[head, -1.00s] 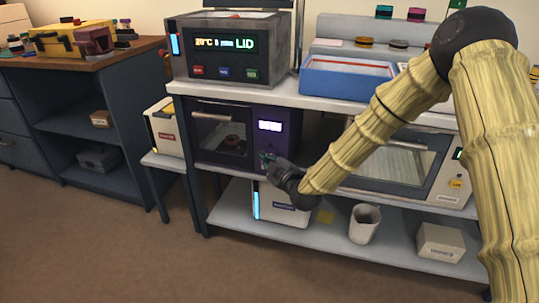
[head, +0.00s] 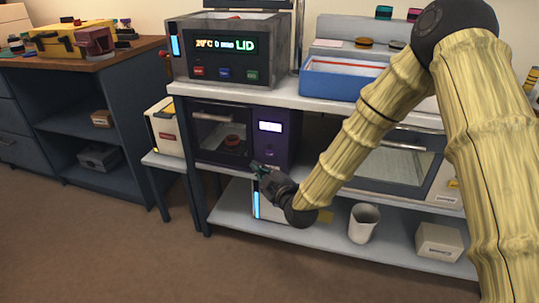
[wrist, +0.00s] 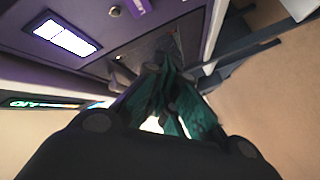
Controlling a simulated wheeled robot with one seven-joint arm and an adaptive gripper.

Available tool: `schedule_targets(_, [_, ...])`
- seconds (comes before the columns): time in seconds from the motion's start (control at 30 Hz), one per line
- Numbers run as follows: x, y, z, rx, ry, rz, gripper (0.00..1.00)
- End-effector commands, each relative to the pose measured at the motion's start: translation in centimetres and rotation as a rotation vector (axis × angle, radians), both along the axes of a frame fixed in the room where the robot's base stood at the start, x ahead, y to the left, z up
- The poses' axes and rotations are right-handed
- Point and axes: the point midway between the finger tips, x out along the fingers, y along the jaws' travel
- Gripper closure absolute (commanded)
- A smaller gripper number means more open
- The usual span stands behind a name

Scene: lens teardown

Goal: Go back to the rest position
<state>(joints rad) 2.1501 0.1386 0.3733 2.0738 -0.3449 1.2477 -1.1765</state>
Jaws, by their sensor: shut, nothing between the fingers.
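My gripper (head: 257,168) is in front of the purple oven (head: 284,140), just below and in front of its control panel. Its dark fingers with green tips are closed and hold nothing. In the wrist view the fingers (wrist: 170,105) come together before the oven's dark door, with the lit display (wrist: 67,38) at upper left. The oven door (head: 220,134) is shut, and a small red object (head: 232,140) shows behind its glass. My arm reaches in from the right of the head view.
A lower shelf (head: 320,238) with a white box, a cup (head: 363,222) and a small carton (head: 438,241) lies below my gripper. A second oven (head: 400,165) stands behind my arm. Floor in front is clear.

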Motion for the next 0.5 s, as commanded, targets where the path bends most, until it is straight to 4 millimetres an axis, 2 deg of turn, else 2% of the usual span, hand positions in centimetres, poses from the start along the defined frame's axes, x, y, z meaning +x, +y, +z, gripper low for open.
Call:
schedule_targets(0.37, [-0.3, 0.0, -0.3, 0.001, 0.007, -0.002, 1.00])
schedule_targets(0.47, [-1.0, -0.5, -1.9, 0.011, 0.055, -0.008, 1.00])
schedule_targets(0.5, [-1.5, -0.8, -3.2, 0.018, 0.091, -0.013, 1.00])
